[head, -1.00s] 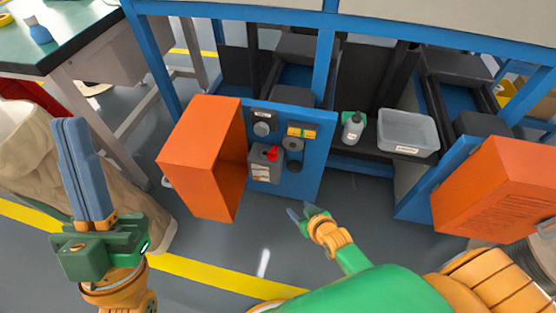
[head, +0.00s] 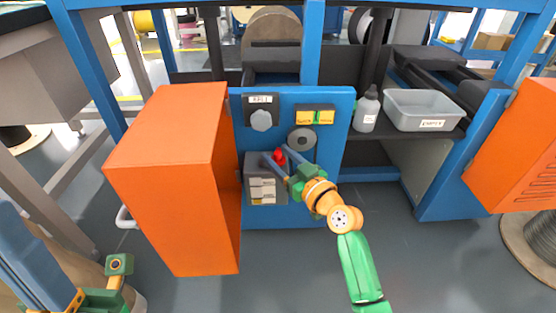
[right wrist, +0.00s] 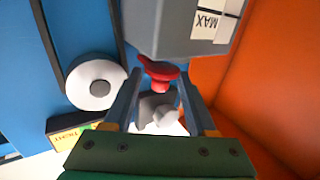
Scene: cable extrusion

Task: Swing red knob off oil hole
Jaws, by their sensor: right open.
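The red knob (head: 280,157) sits at the top of a grey box (head: 265,180) on the blue machine panel. It also shows in the right wrist view (right wrist: 158,72), by the box with the MAX label. My right gripper (head: 278,156) is open, with its blue fingertips on either side of the red knob; I cannot tell whether they touch it. The oil hole cannot be made out. My left gripper (head: 32,262) is at the lower left, partly cut off by the frame, its blue fingers close together.
An orange door (head: 172,185) stands open just left of the box. A grey dial (head: 261,120), a round disc (head: 301,139) and yellow labels (head: 315,117) are on the panel. A bottle (head: 367,110) and a grey bin (head: 424,108) stand on the right shelf.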

